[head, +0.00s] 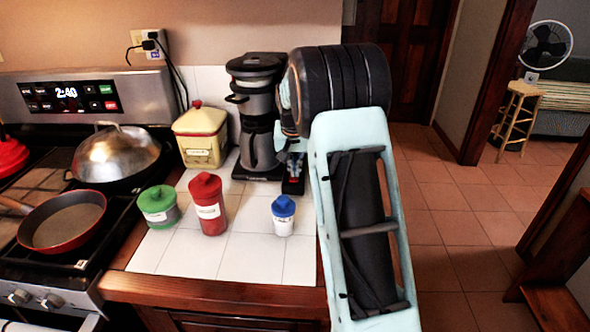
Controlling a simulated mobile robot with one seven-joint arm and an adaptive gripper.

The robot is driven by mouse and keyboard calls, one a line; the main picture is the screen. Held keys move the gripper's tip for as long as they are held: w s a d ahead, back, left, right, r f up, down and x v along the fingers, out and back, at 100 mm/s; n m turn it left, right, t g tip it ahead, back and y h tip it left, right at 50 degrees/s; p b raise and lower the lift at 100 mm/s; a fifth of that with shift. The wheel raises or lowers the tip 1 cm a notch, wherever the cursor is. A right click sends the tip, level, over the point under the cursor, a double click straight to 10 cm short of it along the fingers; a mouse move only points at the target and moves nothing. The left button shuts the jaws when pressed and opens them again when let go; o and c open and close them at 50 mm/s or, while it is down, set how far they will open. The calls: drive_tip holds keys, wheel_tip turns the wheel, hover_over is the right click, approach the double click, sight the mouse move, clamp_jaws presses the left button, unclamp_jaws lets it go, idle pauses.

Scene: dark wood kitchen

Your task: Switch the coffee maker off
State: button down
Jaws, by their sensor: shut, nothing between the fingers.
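The coffee maker (258,78) stands at the back of the white tiled counter, black and grey, with a grey carafe (258,143) in its lower part. Its right side is partly covered by my arm. My gripper (292,163) is beside the coffee maker's lower right side, low behind the black wrist of my arm. It is shut with nothing in it, small and partly hidden. I cannot tell whether it touches the coffee maker. The coffee maker's switch cannot be made out.
A yellow canister (201,139) stands left of the coffee maker. A green jar (159,207), a red jar (208,205) and a blue-lidded jar (283,217) stand in front. The stove with a red pan (62,222) and a domed pot (115,155) is at left. Open floor lies right.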

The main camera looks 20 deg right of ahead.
drive_tip(key=shift+s+a+f, duration=0.2)
drive_tip(key=shift+s+a, duration=0.1)
drive_tip(key=shift+s, duration=0.45)
drive_tip(key=shift+r, duration=0.15)
drive_tip(key=shift+r, duration=0.3)
drive_tip(key=p+v, duration=0.2)
drive_tip(key=v, duration=1.1)
drive_tip(key=shift+w+d+r, duration=0.2)
drive_tip(key=shift+w+r, duration=0.1)
drive_tip(key=shift+w, duration=0.1)
drive_tip(key=shift+w+d+r, duration=0.15)
drive_tip(key=shift+w+r, duration=0.15)
drive_tip(key=shift+w, duration=0.3)
